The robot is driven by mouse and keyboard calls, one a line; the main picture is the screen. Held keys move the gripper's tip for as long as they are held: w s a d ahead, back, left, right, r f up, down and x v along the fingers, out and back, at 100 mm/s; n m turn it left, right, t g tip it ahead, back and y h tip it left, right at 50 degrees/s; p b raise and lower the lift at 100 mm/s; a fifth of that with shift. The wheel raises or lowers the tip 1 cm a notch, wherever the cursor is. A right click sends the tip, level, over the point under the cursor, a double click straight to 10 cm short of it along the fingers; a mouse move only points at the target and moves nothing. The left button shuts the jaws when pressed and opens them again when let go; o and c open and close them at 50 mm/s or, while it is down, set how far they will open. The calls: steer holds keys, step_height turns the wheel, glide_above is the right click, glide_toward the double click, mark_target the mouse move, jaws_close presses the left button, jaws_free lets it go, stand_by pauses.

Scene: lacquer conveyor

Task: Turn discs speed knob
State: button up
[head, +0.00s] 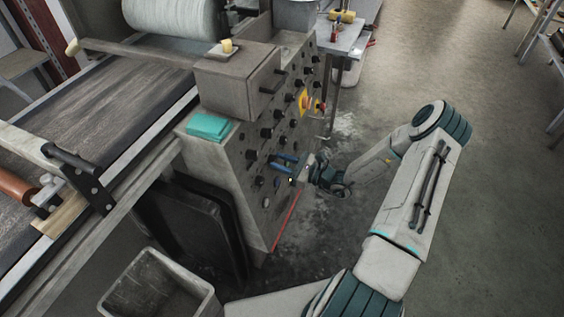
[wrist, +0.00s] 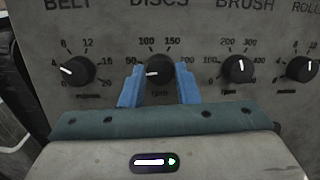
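The discs speed knob (wrist: 158,72) is a small black dial with a white pointer line, under the label DISCS on a grey panel. Its pointer aims left, towards the 50 mark. My gripper (wrist: 159,76) is in front of the panel with its two blue fingers apart, one on each side of this knob; I cannot tell whether they touch it. In the head view my gripper (head: 284,163) reaches the panel face from the right, and the knob is too small to make out between the fingers.
The belt knob (wrist: 77,70) is left of my fingers; the brush knob (wrist: 238,69) and roller knob (wrist: 300,69) are to the right. A yellow-backed red button (head: 305,101) is higher on the control panel (head: 230,159). Open floor lies to the right.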

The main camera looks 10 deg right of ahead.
steer(key=shift+r+m+p, duration=0.1)
steer(key=shift+m+p, duration=0.25)
steer(key=shift+m, duration=0.15)
steer(key=shift+s+r+m+h+p, duration=0.1)
steer(key=shift+m+h+p, duration=0.2)
steer(key=shift+m+p, duration=0.65)
steer(key=m+h+p, duration=0.1)
steer(key=m+p, duration=0.1)
steer(key=m, duration=0.3)
steer(key=shift+a+m+t+p, duration=0.1)
steer(key=shift+m+t+p, duration=0.2)
steer(key=shift+p, duration=0.1)
steer(key=m+p, duration=0.2)
steer(key=m, duration=0.1)
steer(key=shift+m+h, duration=0.25)
steer(key=shift+h, duration=0.15)
steer(key=shift+m+p, duration=0.7)
steer(key=shift+m, duration=0.8)
steer(key=shift+s, duration=0.1)
steer(key=o, duration=1)
steer(key=shift+h, duration=0.3)
